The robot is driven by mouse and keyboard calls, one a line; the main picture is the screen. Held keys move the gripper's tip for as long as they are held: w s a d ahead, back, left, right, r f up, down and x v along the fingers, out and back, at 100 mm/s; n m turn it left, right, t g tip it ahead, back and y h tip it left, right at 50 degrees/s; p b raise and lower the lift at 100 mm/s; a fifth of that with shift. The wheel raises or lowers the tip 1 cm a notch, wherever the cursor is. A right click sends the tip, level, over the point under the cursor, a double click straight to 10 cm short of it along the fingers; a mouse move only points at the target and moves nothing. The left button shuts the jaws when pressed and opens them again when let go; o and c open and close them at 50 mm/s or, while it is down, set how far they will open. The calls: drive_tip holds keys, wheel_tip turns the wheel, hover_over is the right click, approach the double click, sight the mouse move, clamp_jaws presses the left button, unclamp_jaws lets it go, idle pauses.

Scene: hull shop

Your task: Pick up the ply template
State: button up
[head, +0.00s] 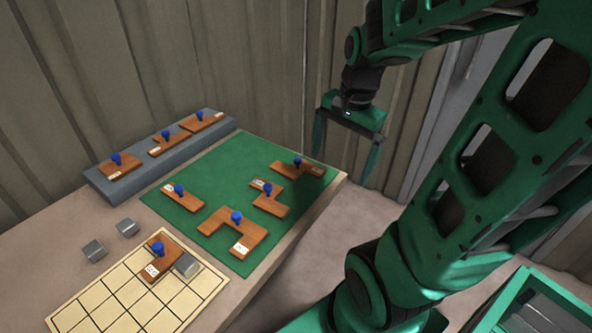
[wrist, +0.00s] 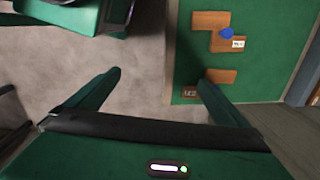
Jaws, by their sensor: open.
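Several brown wooden ply templates with blue knobs and white labels are in the head view; I cannot tell which is the one meant. My gripper (head: 345,165) is open and empty, above and beyond the mat's right edge. In the wrist view, a stepped piece (wrist: 210,19) and a partly hidden piece (wrist: 222,76) lie near the right finger of my gripper (wrist: 158,82).
A grey ledge (head: 102,186) at the back left bears three more templates. A pale gridded board (head: 115,301) at the front bears a template (head: 157,273) and a grey block (head: 187,264). Two loose grey blocks (head: 127,228) (head: 93,251) lie beside it. A corrugated wall stands close behind.

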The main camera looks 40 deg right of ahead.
sight(298, 159)
drive_tip(key=w+d+f+m+t+y, duration=0.1)
drive_tip(key=w+d+f+m+t, duration=0.15)
drive_tip(key=w+m, duration=1.25)
drive_tip(key=shift+g, duration=0.45)
drive_tip(key=x, duration=0.6)
drive_tip(key=shift+w+a+r, duration=0.1)
drive_tip(key=shift+w+a, duration=0.1)
drive_tip(key=shift+w, duration=0.1)
drive_tip(key=shift+x, duration=2.65)
drive_tip(key=shift+w+d, duration=0.15)
drive_tip(key=c, duration=1.1)
